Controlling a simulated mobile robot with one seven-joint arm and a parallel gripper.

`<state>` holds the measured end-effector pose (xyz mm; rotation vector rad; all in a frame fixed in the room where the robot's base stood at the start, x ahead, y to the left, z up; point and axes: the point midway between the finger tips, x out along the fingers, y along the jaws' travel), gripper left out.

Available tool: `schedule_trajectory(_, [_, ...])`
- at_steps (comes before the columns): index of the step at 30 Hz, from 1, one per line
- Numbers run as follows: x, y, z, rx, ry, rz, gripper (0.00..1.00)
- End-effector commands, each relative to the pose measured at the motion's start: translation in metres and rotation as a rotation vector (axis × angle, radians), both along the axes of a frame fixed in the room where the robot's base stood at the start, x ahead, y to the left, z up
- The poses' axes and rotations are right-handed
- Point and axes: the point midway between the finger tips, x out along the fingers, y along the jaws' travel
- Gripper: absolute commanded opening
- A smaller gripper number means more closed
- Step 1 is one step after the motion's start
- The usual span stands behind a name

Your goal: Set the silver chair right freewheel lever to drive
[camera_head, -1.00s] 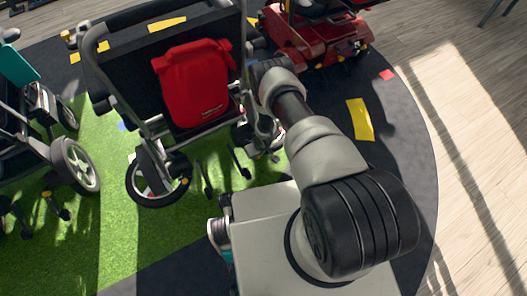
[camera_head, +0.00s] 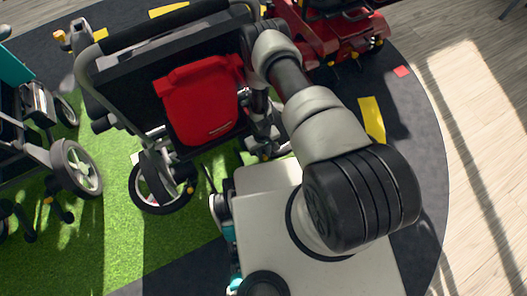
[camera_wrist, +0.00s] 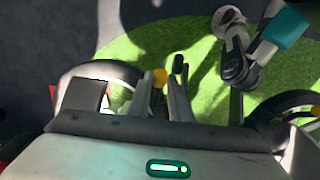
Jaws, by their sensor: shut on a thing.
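The silver chair (camera_head: 88,70), a folding frame with black seat and a red bag (camera_head: 203,105), stands left of my arm in the head view. In the wrist view, a yellow knob (camera_wrist: 159,77), which looks like the freewheel lever's end, shows between my gripper's fingers (camera_wrist: 161,88). My gripper is shut on it. In the head view, my arm hides the gripper and the lever, so I cannot read the lever's setting.
A red scooter (camera_head: 335,35) stands behind my arm. Another chair with a teal part (camera_head: 14,68) stands at the far left. The chair's front wheel (camera_head: 160,185) is close to my base. Wooden floor (camera_head: 480,150) at the right is clear.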

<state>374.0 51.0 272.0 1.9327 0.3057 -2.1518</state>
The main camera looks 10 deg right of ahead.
Motion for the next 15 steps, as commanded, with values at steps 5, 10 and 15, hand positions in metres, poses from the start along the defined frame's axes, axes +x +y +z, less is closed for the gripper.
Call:
schedule_trajectory(5, [0.0022, -0.0007, 0.0004, 0.0, -0.004, 0.0, 0.29])
schedule_trajectory(10, [0.0013, -0.0003, 0.0004, 0.0, -0.003, 0.0, 0.38])
schedule_trajectory(15, [0.0008, -0.0002, 0.0011, 0.001, -0.002, 0.0, 0.38])
